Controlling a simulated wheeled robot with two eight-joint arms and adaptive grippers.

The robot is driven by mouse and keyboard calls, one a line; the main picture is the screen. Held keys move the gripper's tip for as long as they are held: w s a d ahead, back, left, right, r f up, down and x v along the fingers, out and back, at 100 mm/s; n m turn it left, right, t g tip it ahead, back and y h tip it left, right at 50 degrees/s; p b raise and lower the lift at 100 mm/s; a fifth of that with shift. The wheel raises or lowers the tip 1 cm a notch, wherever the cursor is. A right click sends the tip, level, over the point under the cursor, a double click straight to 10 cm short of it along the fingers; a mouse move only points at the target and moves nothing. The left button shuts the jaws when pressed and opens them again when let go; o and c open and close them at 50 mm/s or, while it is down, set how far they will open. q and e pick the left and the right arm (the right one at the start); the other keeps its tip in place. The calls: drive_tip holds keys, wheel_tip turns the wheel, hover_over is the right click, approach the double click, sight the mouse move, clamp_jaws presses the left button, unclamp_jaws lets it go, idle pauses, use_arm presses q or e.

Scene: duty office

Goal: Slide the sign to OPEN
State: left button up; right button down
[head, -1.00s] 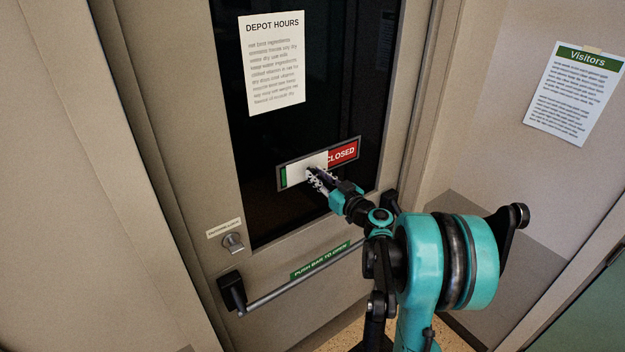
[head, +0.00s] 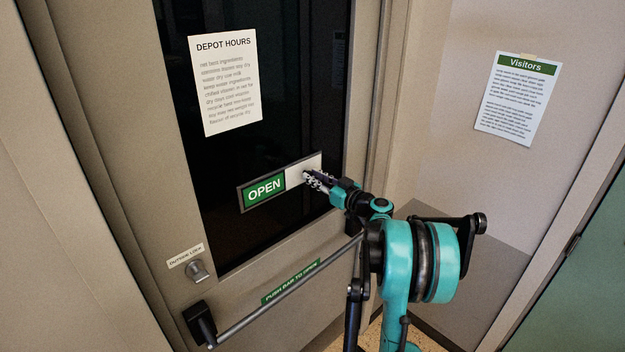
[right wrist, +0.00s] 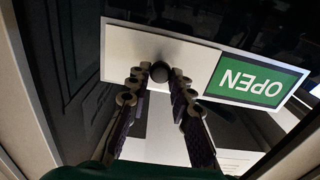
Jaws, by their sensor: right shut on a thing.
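The sign on the door's dark window has a grey frame (head: 241,199). Its left half shows green with white OPEN (head: 265,189). A white sliding cover (head: 314,163) lies over the right half, and no red CLOSED shows. In the right wrist view the green OPEN face (right wrist: 255,80) appears upside down beside the white cover (right wrist: 125,45). My right gripper (head: 307,178) is at the cover, shut on its small dark round knob (right wrist: 160,72), which sits between the fingertips. My left gripper is not in view.
A push bar (head: 290,288) crosses the door below the sign, with an outside lock (head: 197,270) at the left. A Depot Hours sheet (head: 226,90) hangs above the sign. A Visitors notice (head: 517,98) is on the right wall.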

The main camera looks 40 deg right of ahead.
drive_tip(key=shift+d+r, duration=0.15)
drive_tip(key=shift+d, duration=0.05)
drive_tip(key=c, duration=1.5)
unclamp_jaws()
drive_tip(key=shift+o, duration=0.7)
drive_tip(key=shift+w+d, duration=0.1)
drive_tip(key=s+d, duration=0.1)
drive_tip(key=s, duration=1.1)
